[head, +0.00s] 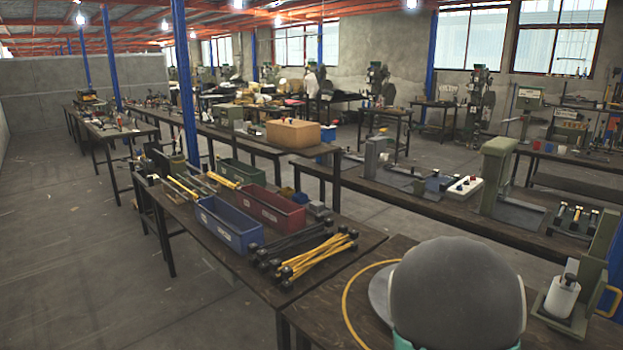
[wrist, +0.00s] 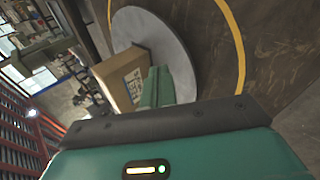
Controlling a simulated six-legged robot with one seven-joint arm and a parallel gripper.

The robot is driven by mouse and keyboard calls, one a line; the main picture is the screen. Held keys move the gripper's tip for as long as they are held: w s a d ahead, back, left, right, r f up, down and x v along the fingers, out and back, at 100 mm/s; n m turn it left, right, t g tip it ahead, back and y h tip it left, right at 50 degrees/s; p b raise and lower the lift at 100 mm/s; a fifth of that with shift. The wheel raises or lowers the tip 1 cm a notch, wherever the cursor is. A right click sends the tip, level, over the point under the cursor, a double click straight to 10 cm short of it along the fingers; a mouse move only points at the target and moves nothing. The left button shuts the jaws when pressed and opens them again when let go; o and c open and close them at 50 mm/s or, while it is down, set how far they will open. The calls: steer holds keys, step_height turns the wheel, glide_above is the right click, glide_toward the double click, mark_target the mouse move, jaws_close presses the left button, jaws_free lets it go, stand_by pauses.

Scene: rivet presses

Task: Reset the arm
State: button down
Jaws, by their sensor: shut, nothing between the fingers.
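In the wrist view, the teal housing and dark bar of my gripper fill the bottom of the picture. Two green fingers (wrist: 158,72) reach out beyond the bar, side by side and shut, with nothing seen between them. In the head view, a grey dome with teal below it, most likely part of my arm, covers the lower right; the fingers do not show there.
A grey disc (wrist: 178,45) and a yellow ring (wrist: 235,35) lie on a dark tabletop. A cardboard box (wrist: 120,80) shows beside the fingers. A green press (head: 590,270) stands right. Blue (head: 230,225) and red (head: 272,210) bins stand left. The left floor is clear.

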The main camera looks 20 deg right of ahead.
steer(key=s+a+r+m+y, duration=0.1)
steer(key=a+r+m+y, duration=0.1)
steer(key=a+r, duration=0.35)
steer(key=a+r+m+t+y, duration=0.1)
steer(key=a+r, duration=0.1)
steer(key=a, duration=0.7)
steer(key=s+a+r+m+y, duration=0.1)
steer(key=a+r+m+y, duration=0.15)
steer(key=a, duration=0.55)
steer(key=s+a+r+m, duration=0.1)
steer(key=s+a+r, duration=0.2)
steer(key=s+a, duration=0.4)
steer(key=s+a+r+m+y, duration=0.1)
steer(key=s+a+r, duration=0.3)
steer(key=s+a, duration=0.3)
steer(key=shift+a+g, duration=0.3)
steer(key=shift+a, duration=0.25)
steer(key=shift+d+m, duration=0.15)
steer(key=shift+m, duration=0.1)
